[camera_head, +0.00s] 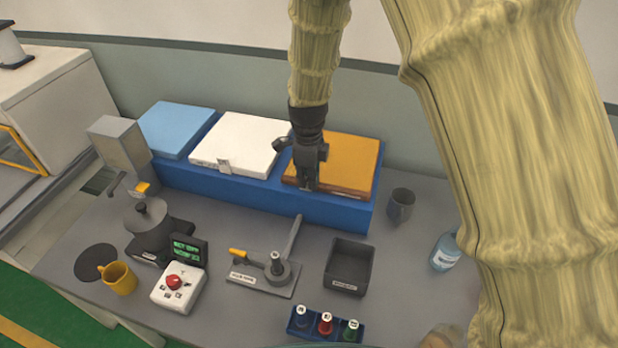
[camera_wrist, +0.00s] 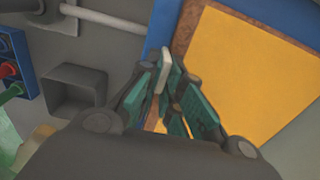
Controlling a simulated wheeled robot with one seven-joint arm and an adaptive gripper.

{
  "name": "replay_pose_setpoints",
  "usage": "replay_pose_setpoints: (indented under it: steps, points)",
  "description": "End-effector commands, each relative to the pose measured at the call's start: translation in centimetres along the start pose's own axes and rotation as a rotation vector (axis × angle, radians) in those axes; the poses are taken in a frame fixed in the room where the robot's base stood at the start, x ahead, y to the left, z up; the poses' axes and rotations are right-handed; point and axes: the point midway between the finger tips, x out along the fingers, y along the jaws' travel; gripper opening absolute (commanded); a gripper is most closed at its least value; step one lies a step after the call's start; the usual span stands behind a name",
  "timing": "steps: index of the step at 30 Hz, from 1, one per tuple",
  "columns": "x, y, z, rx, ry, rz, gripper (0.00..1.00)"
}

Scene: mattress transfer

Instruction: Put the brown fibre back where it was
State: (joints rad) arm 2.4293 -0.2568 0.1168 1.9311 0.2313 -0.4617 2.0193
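The brown fibre is an orange-yellow slab (camera_head: 345,160) with a brown edge, lying on the right part of the long blue base (camera_head: 350,211). It also fills the upper right of the wrist view (camera_wrist: 245,75). My gripper (camera_head: 306,186) points down at the front left edge of the slab. In the wrist view its fingers (camera_wrist: 167,75) come together around a small pale tab (camera_wrist: 166,60) at that edge. The gripper looks shut on it, though the fingers partly hide the contact. The slab looks flat; any small gap beneath it cannot be told.
A white slab (camera_head: 238,143) and a light blue slab (camera_head: 176,128) lie to the left on the same base. A grey cup (camera_head: 400,206) stands to the right. In front are a dark open box (camera_head: 349,266), a lever fixture (camera_head: 264,276) and a bottle rack (camera_head: 325,325).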

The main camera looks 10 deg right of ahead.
Motion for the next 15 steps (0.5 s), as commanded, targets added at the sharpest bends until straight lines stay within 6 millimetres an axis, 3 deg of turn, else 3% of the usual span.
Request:
replay_pose_setpoints:
  steps: [3, 15]
  points:
    - [-0.04, -0.02, -0.01, 0.0, 0.0, 0.0, 0.28]
    - [-0.35, -0.03, -0.02, -0.001, 0.0, 0.0, 0.28]
